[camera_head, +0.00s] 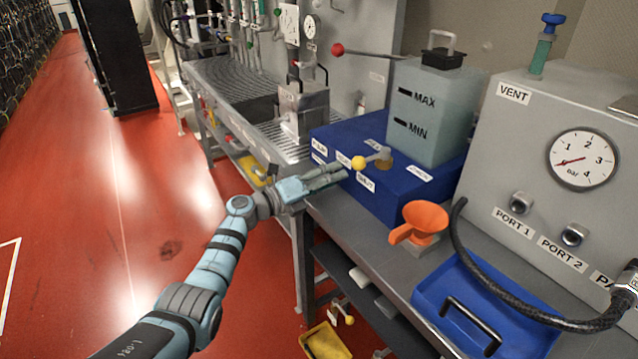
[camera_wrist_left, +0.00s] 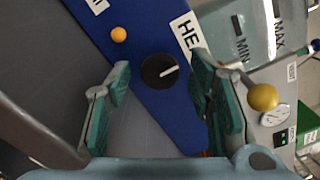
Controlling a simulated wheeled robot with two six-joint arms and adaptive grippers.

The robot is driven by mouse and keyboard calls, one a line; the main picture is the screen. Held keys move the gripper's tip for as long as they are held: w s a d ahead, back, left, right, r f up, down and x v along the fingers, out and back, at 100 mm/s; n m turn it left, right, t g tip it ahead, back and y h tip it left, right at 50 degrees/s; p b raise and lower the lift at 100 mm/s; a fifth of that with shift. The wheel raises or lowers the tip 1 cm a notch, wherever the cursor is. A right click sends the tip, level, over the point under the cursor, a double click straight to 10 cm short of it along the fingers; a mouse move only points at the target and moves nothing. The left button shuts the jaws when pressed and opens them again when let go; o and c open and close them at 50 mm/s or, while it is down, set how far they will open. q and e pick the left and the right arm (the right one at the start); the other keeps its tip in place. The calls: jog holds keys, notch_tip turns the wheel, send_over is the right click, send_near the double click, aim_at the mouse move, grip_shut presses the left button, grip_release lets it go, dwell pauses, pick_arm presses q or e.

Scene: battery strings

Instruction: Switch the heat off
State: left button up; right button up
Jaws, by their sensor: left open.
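The black round heat knob (camera_wrist_left: 160,71) with a white pointer line sits on the blue unit, beside a partly covered label (camera_wrist_left: 188,33) that reads "HE". The pointer is angled to the upper right in the left wrist view. My left gripper (camera_wrist_left: 160,82) is open, with its green-padded fingers on either side of the knob and a visible gap to it. In the head view my left gripper (camera_head: 338,176) is at the front of the blue unit (camera_head: 400,204), and I cannot make out the knob there. My right gripper is not in view.
A lever with a yellow ball (camera_head: 358,162) stands close to my left gripper; the ball also shows in the wrist view (camera_wrist_left: 263,97). An amber round lamp (camera_wrist_left: 118,34) is near the knob. The MAX/MIN tank (camera_head: 432,110) stands behind; an orange funnel (camera_head: 424,217) is to the right.

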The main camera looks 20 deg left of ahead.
pick_arm(q)
jog(key=v, duration=1.1)
jog(key=shift+s, duration=0.2)
jog(key=shift+a, duration=0.1)
